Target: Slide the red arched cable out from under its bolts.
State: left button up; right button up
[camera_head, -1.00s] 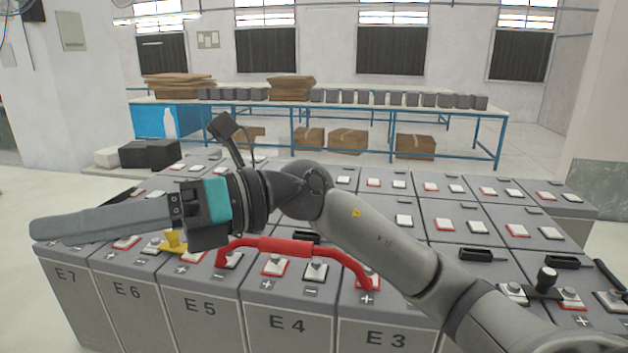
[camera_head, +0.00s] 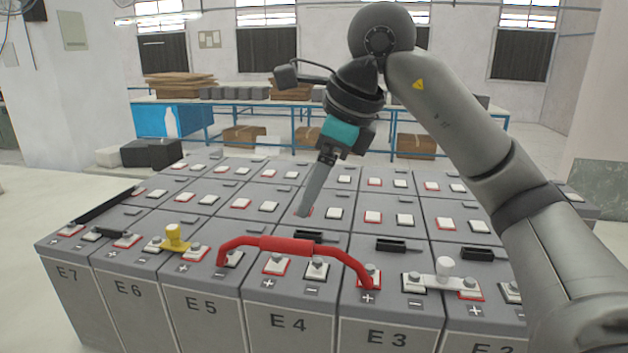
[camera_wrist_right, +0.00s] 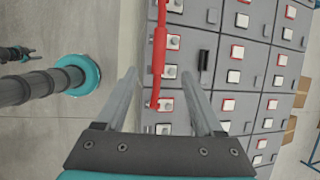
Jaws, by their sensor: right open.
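The red arched cable (camera_head: 287,245) spans the front battery row from E5 across E4 to E3 in the head view. Its ends sit at terminals beside grey bolts, the right one (camera_head: 368,270) on E3; how each end is held is too small to tell. My right gripper (camera_head: 304,212) points down above the batteries, behind the cable in the picture and apart from it. In the right wrist view its two fingers (camera_wrist_right: 160,78) are wide apart and empty, with the cable (camera_wrist_right: 158,48) showing between and beyond them.
A yellow part (camera_head: 174,237) stands on the front row left of the cable. A white bar with a knob (camera_head: 443,275) lies to its right. Black connectors (camera_head: 398,246) sit on the battery tops. A blue-legged table (camera_head: 215,106) stands behind.

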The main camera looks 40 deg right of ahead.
aim_at(287, 240)
jog(key=x, duration=1.4)
jog(key=shift+a, duration=0.15)
grip_shut()
jog(key=shift+r, duration=0.15)
dwell(1.1)
jog(key=shift+s+a+b, duration=0.35)
jog(key=shift+s+a, duration=0.95)
jog(key=shift+a, duration=0.2)
jog(key=shift+f+b, duration=0.4)
jog(key=shift+b, duration=0.05)
dwell(0.7)
